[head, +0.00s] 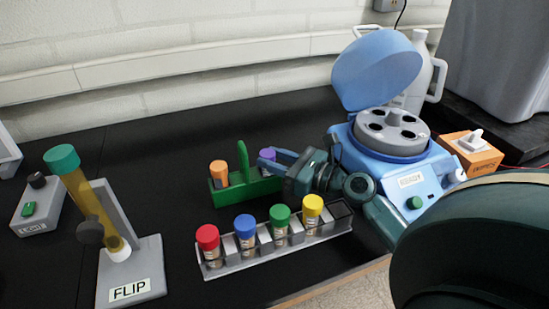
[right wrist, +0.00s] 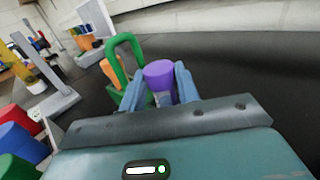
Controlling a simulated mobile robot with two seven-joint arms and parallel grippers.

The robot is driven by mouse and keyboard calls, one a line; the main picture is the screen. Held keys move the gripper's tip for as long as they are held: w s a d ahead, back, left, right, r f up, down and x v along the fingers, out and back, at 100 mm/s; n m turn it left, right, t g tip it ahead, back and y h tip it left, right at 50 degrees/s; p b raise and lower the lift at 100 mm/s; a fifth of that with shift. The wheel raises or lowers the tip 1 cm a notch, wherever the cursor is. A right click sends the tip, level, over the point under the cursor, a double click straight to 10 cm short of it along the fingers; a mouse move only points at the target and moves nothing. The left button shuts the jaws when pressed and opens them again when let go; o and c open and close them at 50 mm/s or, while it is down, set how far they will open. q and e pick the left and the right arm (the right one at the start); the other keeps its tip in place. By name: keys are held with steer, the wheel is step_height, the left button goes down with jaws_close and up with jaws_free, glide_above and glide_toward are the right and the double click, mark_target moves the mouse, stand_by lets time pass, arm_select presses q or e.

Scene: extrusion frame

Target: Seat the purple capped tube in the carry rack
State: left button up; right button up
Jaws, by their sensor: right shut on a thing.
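The green carry rack (head: 262,187) with its arched handle stands on the black bench, left of the centrifuge. An orange-capped tube (head: 219,173) stands at its left end. The purple capped tube (head: 267,154) is at the rack's right end, its cap showing above my right gripper (head: 270,161). In the right wrist view, the purple cap (right wrist: 158,72) sits between the two blue fingers of my right gripper (right wrist: 160,92), which is shut on the tube. The tube's lower end is hidden, so I cannot tell how deep it sits. My left gripper is out of view.
A clear rack (head: 240,265) with red, blue, green and yellow capped tubes stands just in front. The open-lidded centrifuge (head: 400,160) is at the right, beside an orange box (head: 472,155). A FLIP stand (head: 130,270) with a teal-capped tube is at the left.

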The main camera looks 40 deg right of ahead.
steer(key=o, duration=1)
steer(key=shift+o, duration=0.2)
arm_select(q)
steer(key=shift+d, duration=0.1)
arm_select(e)
step_height(320, 180, up, 3)
steer(key=shift+r+p, duration=0.1)
steer(key=shift+p, duration=0.75)
step_height(320, 180, up, 6)
steer(key=shift+f+p, duration=0.1)
steer(key=shift+p, duration=0.95)
steer(key=shift+r, duration=0.45)
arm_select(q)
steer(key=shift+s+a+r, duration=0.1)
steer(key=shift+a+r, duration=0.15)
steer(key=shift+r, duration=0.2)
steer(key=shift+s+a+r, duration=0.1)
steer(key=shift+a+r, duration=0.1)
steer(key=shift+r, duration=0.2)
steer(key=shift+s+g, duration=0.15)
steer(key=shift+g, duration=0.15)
